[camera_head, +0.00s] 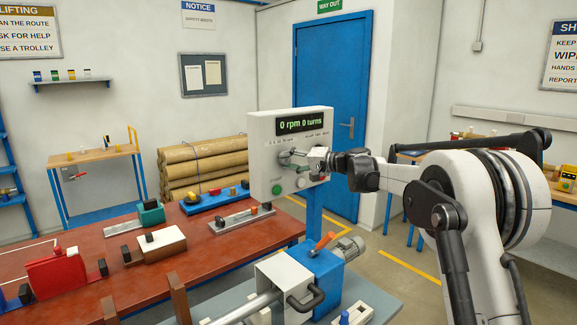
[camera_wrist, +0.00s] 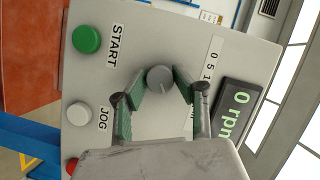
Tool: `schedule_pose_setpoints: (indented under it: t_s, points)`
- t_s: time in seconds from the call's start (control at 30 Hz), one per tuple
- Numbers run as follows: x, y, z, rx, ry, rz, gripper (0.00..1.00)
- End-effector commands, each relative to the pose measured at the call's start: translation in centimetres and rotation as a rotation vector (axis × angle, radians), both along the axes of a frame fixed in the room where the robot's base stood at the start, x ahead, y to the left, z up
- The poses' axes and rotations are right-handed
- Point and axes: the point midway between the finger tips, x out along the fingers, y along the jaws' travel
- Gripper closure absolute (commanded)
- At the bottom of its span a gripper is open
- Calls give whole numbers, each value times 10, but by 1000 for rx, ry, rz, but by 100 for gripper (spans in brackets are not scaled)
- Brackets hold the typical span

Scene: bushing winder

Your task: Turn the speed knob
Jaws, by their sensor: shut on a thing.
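The speed knob (camera_wrist: 160,78) is a small grey round knob on the pale grey control panel (camera_head: 262,170). In the wrist view my gripper (camera_wrist: 160,80) has its green-padded fingers on both sides of the knob, closed on it. In the head view my gripper (camera_head: 292,158) reaches the panel front from the right, and its fingers partly hide the knob area. The display (camera_head: 302,123) reads "0 rpm 0 turns"; it also shows, cut off, in the wrist view (camera_wrist: 236,112). A printed scale starting 0, 5 is near the knob.
A green START button (camera_wrist: 87,39) and a white JOG button (camera_wrist: 79,113) sit on the panel beside the knob. A red button (camera_wrist: 71,165) is at the picture's lower edge. The blue and white winder (camera_head: 315,272) stands below the panel. A red-brown bench (camera_head: 205,262) is left.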

Motion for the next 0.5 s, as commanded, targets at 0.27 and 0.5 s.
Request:
schedule_pose_setpoints:
  t_s: [0.27,0.5]
  points:
    - [0,0,-1,47,43,0,100]
    - [0,0,0,53,49,0,100]
